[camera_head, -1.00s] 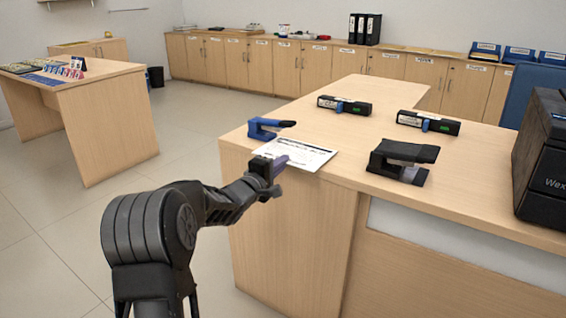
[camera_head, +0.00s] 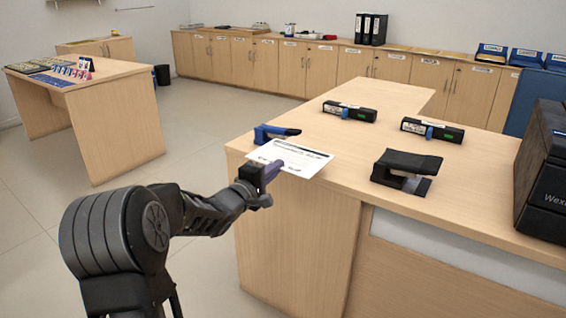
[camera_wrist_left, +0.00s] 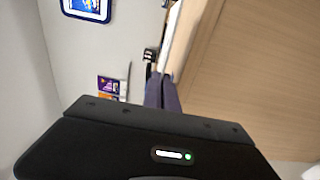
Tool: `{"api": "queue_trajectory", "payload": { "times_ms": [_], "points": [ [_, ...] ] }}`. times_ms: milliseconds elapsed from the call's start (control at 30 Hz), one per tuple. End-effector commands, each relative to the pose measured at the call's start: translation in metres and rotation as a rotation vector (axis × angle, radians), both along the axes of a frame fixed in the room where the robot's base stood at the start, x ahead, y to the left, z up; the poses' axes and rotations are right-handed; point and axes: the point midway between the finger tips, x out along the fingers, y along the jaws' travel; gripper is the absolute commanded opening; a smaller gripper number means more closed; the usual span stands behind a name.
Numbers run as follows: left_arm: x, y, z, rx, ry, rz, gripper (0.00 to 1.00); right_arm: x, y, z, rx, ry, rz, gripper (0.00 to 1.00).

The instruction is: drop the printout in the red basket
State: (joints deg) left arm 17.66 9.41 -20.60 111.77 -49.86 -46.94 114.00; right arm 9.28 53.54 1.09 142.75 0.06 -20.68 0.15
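The printout (camera_head: 300,160), a white sheet with dark print, shows at the near left corner of the counter (camera_head: 350,183), its near-left part out past the edge. My left gripper (camera_head: 268,172) has its purple-grey fingers shut on the sheet's near edge. In the left wrist view the fingers (camera_wrist_left: 161,91) are close together with a thin pale sheet edge beside them. I cannot tell how far the sheet is above the counter top. I see no red basket in these views. My right gripper is not in view.
A blue stapler-like tool (camera_head: 275,133) stands just behind the sheet. A black punch (camera_head: 405,170) and two black devices (camera_head: 349,111) (camera_head: 432,129) are on the counter. A black machine (camera_head: 543,170) stands at right. Open floor lies left, before a side desk (camera_head: 115,115).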

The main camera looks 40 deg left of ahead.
Motion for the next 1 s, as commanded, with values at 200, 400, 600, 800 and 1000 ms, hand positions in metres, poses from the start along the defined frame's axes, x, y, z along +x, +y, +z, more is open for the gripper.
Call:
{"api": "queue_trajectory", "payload": {
  "times_ms": [200,400,600,800,1000],
  "points": [
    [-0.035,-0.001,0.017,0.001,0.000,0.003,0.00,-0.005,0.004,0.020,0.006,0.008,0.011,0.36],
    [-0.065,-0.003,0.027,0.000,0.001,0.003,0.00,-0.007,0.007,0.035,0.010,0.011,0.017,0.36],
    [-0.078,-0.005,0.029,0.000,0.000,0.001,0.00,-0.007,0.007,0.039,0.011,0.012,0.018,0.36],
    [-0.078,-0.005,0.027,0.001,0.001,0.001,0.00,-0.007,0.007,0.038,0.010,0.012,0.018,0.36],
    [-0.078,-0.005,0.027,0.000,0.001,0.001,0.00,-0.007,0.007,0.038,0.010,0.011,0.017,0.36]
  ]
}}
